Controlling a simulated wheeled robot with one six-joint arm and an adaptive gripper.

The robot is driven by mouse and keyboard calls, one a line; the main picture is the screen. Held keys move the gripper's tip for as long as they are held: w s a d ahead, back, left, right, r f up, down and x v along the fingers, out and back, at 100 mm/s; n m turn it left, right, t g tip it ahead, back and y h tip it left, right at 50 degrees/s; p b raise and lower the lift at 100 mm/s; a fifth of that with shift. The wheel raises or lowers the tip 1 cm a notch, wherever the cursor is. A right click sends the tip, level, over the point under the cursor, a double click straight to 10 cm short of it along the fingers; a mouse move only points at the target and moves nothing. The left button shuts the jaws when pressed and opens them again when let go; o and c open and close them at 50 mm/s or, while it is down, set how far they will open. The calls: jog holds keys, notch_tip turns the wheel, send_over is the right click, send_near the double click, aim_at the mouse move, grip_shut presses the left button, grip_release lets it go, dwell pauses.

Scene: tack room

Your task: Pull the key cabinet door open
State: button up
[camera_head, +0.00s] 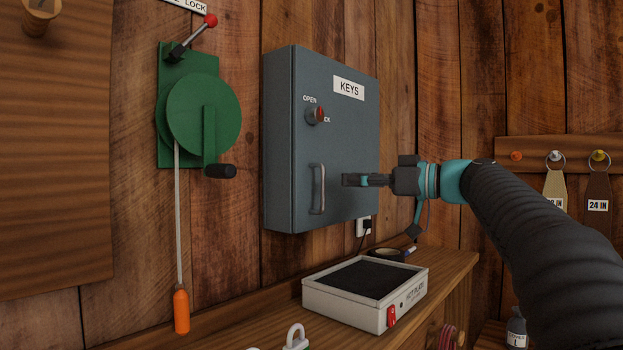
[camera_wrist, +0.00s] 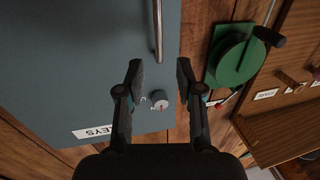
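The grey-blue key cabinet (camera_head: 290,140) hangs on the plank wall, and its door (camera_head: 350,130) looks shut. The door bears a KEYS label (camera_head: 349,88), a red-marked knob (camera_head: 315,115) with OPEN beside it and a partly hidden second word, and an upright grey bar handle (camera_head: 318,188) below. My gripper (camera_head: 352,180) is in front of the door, to the right of the handle in the head view, apart from it. In the wrist view my gripper (camera_wrist: 160,72) is open and empty. The handle (camera_wrist: 158,30) lies beyond the fingertips, roughly in line with their gap; the knob (camera_wrist: 158,99) shows between the fingers.
A green crank winch (camera_head: 200,110) with a hanging cord and orange end is left of the cabinet. A white hot plate (camera_head: 345,307) with a red switch stands on the wooden bench (camera_head: 440,265) below. Tagged straps (camera_head: 555,190) hang at right.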

jog(key=p, duration=0.1)
send_over(323, 206)
jog(key=shift+w, duration=0.3)
jog(key=shift+c, duration=0.2)
grip_shut()
